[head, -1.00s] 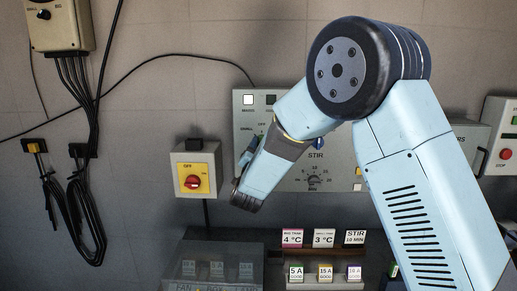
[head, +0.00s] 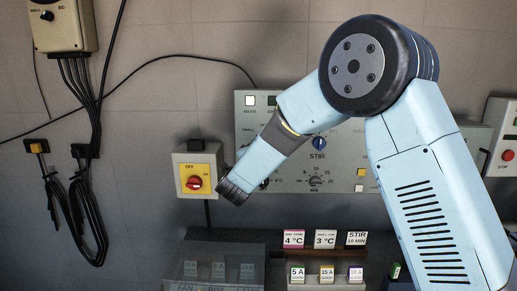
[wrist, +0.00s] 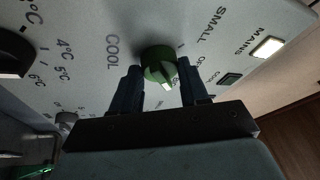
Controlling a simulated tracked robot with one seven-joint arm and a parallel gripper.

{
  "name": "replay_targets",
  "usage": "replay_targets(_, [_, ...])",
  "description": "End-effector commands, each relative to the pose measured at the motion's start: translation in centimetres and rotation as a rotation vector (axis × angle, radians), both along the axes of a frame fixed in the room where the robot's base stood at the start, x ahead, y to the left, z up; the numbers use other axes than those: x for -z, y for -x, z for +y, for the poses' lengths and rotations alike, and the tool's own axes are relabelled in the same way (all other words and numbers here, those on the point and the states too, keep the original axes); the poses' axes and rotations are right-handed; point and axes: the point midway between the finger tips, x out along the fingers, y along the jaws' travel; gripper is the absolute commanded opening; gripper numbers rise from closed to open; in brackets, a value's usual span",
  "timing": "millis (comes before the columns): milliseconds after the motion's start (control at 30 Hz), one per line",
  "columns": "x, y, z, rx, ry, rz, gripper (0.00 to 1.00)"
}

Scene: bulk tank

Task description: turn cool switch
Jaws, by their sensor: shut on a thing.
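The cool switch is a green knob (wrist: 160,64) on the grey control panel (wrist: 85,20), with the word COOL printed beside it in the wrist view. My gripper (wrist: 161,74) has its two dark fingers on either side of the knob, shut on it. A pale pointer mark on the knob faces back toward the gripper. In the head view my forearm covers the left part of the panel (head: 340,180), so the knob and my fingers are hidden there.
A blue STIR knob (head: 319,143) is on the panel to the right. Labelled cards (head: 325,239) stand below. A lit MAINS lamp (wrist: 268,46) is near the knob.

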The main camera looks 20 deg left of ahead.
Motion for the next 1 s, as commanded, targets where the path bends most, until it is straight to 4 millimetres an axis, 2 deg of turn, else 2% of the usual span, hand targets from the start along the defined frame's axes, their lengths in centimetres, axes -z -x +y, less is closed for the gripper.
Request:
replay_targets(333, [0.2, -0.1, -0.3, 0.006, -0.002, 0.004, 0.14])
replay_targets(367, [0.2, -0.2, -0.3, 0.006, -0.002, 0.004, 0.46])
replay_targets(600, [0.1, -0.1, -0.2, 0.003, -0.001, 0.003, 0.69])
replay_targets(867, [0.1, 0.0, -0.1, 0.001, -0.001, 0.001, 0.69])
replay_targets(1000, [0.3, 0.9, 0.1, 0.000, -0.001, 0.003, 0.69])
